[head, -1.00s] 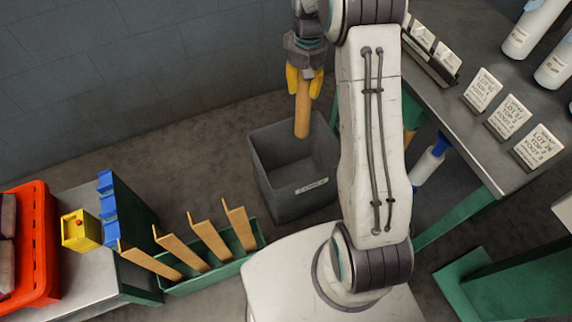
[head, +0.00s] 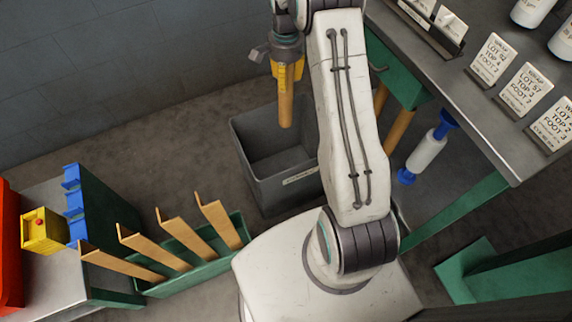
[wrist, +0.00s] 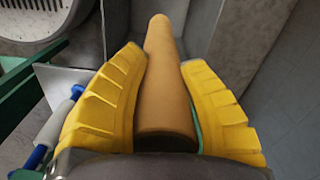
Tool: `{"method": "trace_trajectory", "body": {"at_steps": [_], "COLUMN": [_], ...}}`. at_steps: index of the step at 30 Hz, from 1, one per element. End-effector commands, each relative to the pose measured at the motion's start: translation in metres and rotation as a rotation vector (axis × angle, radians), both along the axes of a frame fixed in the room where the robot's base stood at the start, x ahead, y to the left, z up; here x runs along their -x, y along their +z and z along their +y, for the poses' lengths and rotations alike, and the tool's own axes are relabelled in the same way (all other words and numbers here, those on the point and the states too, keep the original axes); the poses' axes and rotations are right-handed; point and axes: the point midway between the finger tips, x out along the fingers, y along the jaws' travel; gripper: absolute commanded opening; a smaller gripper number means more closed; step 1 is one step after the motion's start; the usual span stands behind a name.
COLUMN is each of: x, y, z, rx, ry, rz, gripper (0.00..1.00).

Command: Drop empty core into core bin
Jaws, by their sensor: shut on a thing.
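The empty core (head: 286,110) is a tan cardboard tube. My gripper (head: 287,72), with yellow fingers, is shut on its upper end, and the tube hangs nearly upright. In the wrist view the core (wrist: 163,70) runs away from between the two yellow fingers. The core bin (head: 290,187) is a grey open box on the floor with a small label on its front. In the head view the core's lower end shows over the bin's back part; its exact height above the rim is hard to tell. The bin's inside looks empty where visible.
A green rack (head: 190,265) with several tan boards stands left of the bin. A bench with a yellow box (head: 43,231) and blue bins is farther left. A grey table (head: 440,90) with label cards is at right; a white roll with blue ends (head: 427,152) is below it.

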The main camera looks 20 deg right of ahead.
Motion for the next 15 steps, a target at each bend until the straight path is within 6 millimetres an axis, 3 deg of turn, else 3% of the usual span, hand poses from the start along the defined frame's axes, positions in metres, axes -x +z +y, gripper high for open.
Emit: {"method": "trace_trajectory", "body": {"at_steps": [3, 15], "x": [-0.001, -0.007], "y": [-0.026, -0.085], "z": [-0.002, -0.006], "rx": [0.0, 0.0], "ry": [-0.151, -0.629], "rz": [0.002, 0.0], "gripper": [0.02, 0.02]}}
